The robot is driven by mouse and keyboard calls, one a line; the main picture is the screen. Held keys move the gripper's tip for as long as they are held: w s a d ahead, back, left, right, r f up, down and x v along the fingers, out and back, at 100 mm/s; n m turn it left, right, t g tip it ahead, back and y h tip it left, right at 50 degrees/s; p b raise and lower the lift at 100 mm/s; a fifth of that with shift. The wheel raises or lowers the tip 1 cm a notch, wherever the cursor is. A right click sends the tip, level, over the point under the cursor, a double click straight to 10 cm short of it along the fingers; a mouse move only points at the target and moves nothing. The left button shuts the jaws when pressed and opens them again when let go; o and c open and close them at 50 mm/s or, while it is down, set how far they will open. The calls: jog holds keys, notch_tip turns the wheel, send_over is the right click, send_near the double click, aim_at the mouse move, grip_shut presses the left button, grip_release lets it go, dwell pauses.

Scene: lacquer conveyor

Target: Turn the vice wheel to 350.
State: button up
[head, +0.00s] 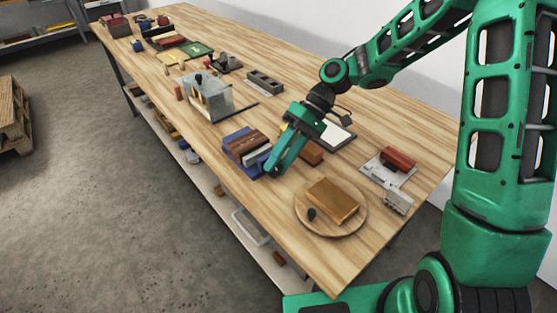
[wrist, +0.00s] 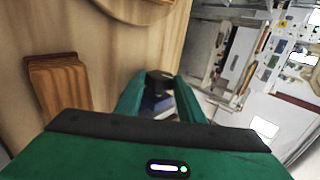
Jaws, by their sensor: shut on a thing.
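The blue vice with brown blocks (head: 247,147) sits near the table's front edge in the head view. My gripper (head: 271,172) reaches down to its near right end, with its green fingers pointing down toward the edge. In the wrist view my gripper (wrist: 160,92) has a finger on each side of a black part (wrist: 159,78), which looks like the vice wheel or its knob. It is shut on that part. A blue patch (wrist: 156,102) shows just below it between the fingers. The rest of the wheel and any number marks are hidden.
A round board (head: 298,219) with a brass-coloured block stands right of my gripper. A brown block (head: 311,153) lies behind the fingers. A tablet (head: 345,134), a red roller on a grey plate (head: 398,160) and a clear box (head: 212,98) stand nearby.

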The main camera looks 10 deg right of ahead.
jog(key=shift+w+d, duration=0.1)
jog(key=shift+w, duration=0.05)
jog(key=o, duration=1)
jog(key=shift+o, duration=0.2)
jog(key=shift+s, duration=0.2)
jog(key=h, duration=0.1)
jog(key=t+h, duration=0.2)
jog(key=shift+s+a+r, duration=0.2)
jog(key=shift+a+r, duration=0.05)
jog(key=shift+a, duration=0.15)
jog(key=t+h, duration=0.2)
jog(key=h, duration=0.1)
jog(key=a+t+h, duration=0.1)
jog(key=shift+s+r+h, duration=0.15)
jog(key=shift+s+h, duration=0.15)
notch_tip(320, 180, up, 11)
jog(key=shift+w+d, duration=0.1)
jog(key=shift+d, duration=0.05)
